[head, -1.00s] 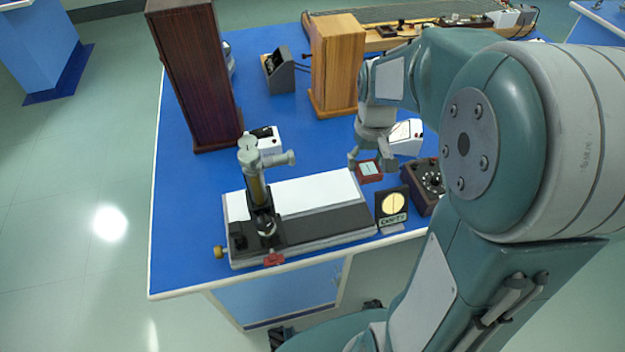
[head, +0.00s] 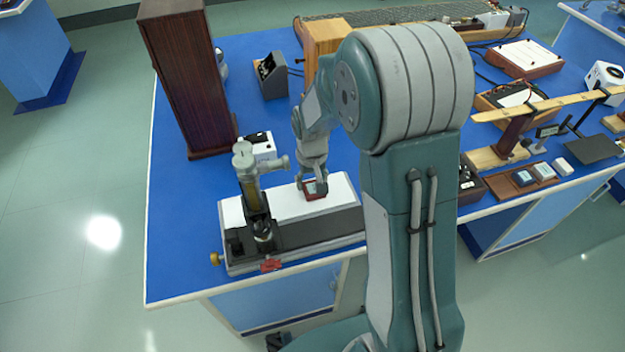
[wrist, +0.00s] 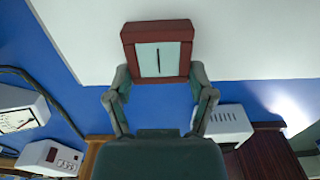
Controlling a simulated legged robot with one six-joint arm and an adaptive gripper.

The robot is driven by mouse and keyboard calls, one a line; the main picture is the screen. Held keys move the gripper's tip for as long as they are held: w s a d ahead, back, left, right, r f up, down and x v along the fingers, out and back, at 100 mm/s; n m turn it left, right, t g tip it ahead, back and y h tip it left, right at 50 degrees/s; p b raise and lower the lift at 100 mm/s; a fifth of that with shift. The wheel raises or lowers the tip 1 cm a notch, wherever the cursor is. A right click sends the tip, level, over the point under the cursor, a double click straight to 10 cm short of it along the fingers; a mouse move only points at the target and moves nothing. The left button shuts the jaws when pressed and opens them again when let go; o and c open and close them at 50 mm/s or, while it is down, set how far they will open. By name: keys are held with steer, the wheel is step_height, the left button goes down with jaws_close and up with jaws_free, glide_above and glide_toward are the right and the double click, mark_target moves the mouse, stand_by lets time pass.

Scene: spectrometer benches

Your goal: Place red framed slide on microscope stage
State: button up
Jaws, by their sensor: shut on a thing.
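The red framed slide (head: 315,189) has a pale centre with a dark line, seen clearly in the wrist view (wrist: 158,58). My gripper (head: 313,183) is shut on it, one finger on each side, as the wrist view (wrist: 158,85) shows. The slide is over the right part of the microscope's white stage plate (head: 290,203); I cannot tell whether it touches.
A tall dark wooden cabinet (head: 185,75) stands behind the microscope, with a white box (head: 260,147) between them. A lighter wooden box (head: 327,36) stands behind my arm. Slides in a wooden tray (head: 522,180) lie at the right.

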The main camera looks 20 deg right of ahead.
steer(key=shift+a, duration=0.4)
steer(key=o, duration=1)
steer(key=shift+d, duration=0.15)
steer(key=shift+c, duration=0.2)
steer(key=shift+o, duration=0.6)
steer(key=shift+d, duration=0.3)
steer(key=shift+a, duration=0.1)
